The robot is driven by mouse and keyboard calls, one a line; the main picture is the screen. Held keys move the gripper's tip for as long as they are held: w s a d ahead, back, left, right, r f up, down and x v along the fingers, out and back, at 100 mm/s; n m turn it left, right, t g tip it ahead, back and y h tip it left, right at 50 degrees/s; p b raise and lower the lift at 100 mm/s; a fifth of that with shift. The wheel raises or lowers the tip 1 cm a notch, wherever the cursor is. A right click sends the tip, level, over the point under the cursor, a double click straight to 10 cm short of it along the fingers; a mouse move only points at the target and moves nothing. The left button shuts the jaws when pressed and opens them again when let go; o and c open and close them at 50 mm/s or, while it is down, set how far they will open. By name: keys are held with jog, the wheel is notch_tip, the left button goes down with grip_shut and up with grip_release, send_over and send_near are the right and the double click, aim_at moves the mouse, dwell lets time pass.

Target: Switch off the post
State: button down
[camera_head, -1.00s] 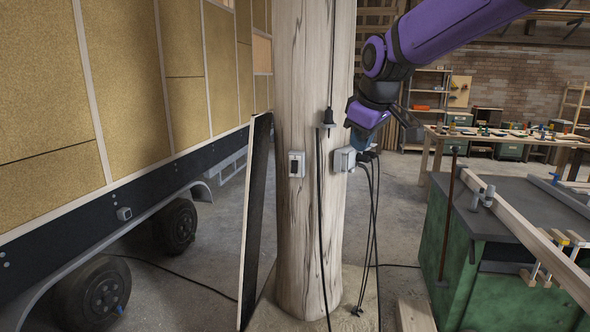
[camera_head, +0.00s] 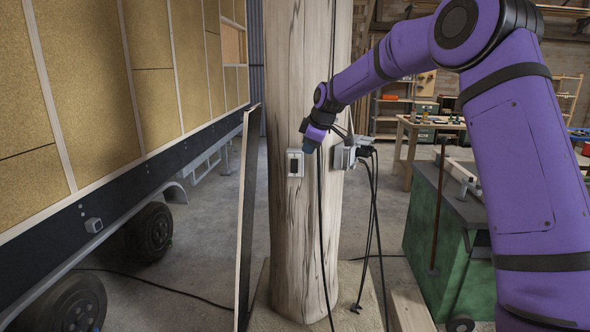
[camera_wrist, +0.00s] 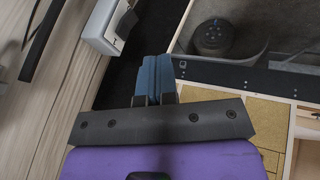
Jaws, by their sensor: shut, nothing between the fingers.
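The post (camera_head: 290,235) is a thick pale wooden column standing in the middle of the head view. A light grey switch box with a dark rocker (camera_head: 295,163) is mounted on its front left face. The box also shows in the wrist view (camera_wrist: 104,24), at the top, left of my fingers. My gripper (camera_head: 307,149) is just right of the switch box in the head view. In the wrist view its blue fingers (camera_wrist: 155,78) are together with nothing between them, and appear apart from the box. Whether the fingertips touch the post cannot be told.
A socket box (camera_head: 344,156) with plugs and hanging cables (camera_head: 372,220) is on the post's right side. A dark upright panel (camera_head: 247,220) leans left of the post, beside the trailer (camera_head: 95,90). A green workbench (camera_head: 436,230) stands right. Concrete floor lies between trailer and panel.

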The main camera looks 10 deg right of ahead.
aim_at(298, 170)
jog(key=shift+w+f, duration=0.3)
jog(key=shift+w, duration=0.2)
jog(key=shift+w+f, duration=0.25)
jog(key=shift+w, duration=0.2)
jog(key=x, duration=0.4)
jog(key=w+x, duration=0.1)
jog(key=x, duration=0.3)
jog(key=d+x, duration=0.1)
jog(key=x, duration=0.2)
jog(key=shift+w+a+f, duration=0.1)
jog(key=shift+w, duration=0.25)
jog(key=shift+w+f, duration=0.3)
jog(key=shift+w, duration=0.3)
